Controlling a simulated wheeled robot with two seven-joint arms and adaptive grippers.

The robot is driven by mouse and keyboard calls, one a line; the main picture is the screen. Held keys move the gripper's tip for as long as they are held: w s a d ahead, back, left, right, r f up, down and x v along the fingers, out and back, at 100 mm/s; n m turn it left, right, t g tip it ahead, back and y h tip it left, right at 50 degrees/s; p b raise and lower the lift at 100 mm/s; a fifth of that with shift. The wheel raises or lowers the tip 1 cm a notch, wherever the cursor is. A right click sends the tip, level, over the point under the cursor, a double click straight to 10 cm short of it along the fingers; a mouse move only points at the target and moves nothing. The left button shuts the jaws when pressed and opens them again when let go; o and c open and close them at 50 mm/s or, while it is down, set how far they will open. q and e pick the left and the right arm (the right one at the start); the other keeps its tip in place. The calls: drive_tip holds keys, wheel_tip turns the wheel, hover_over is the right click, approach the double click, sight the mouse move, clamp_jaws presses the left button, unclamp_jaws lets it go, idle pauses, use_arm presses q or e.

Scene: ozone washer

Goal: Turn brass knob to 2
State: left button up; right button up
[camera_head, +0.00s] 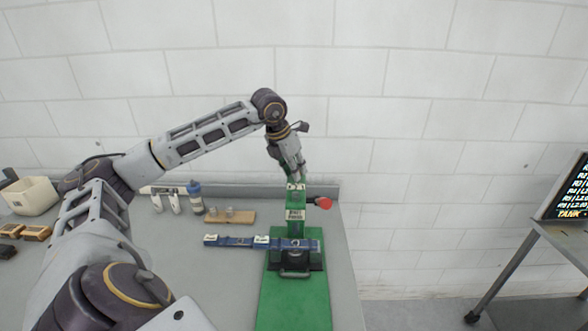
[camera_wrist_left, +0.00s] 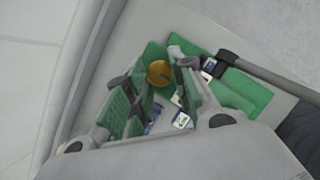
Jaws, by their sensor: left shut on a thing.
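The brass knob (camera_wrist_left: 160,73) shows as a round yellow disc in the left wrist view, on top of the green stand. My left gripper (camera_head: 296,177) points down at the top of the green stand (camera_head: 297,228) in the head view. In the wrist view, its fingers (camera_wrist_left: 162,80) lie on either side of the knob and are shut on it. In the head view the knob is hidden by the gripper. A small label sits on the front of the stand; the knob's number marks cannot be read. My right gripper is in neither view.
A red knob (camera_head: 323,202) sticks out to the right of the stand. A blue bar (camera_head: 235,240) crosses the stand low down. A blue-capped bottle (camera_head: 195,197) and a wooden block (camera_head: 230,216) stand to the left. A white bin (camera_head: 30,196) is at far left.

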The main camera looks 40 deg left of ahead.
use_arm(q)
drive_tip(key=shift+r, duration=0.2)
drive_tip(key=o, duration=1.1)
drive_tip(key=shift+f, duration=0.1)
drive_tip(key=shift+c, duration=0.2)
drive_tip(key=v, duration=1.2)
drive_tip(key=shift+f, duration=0.1)
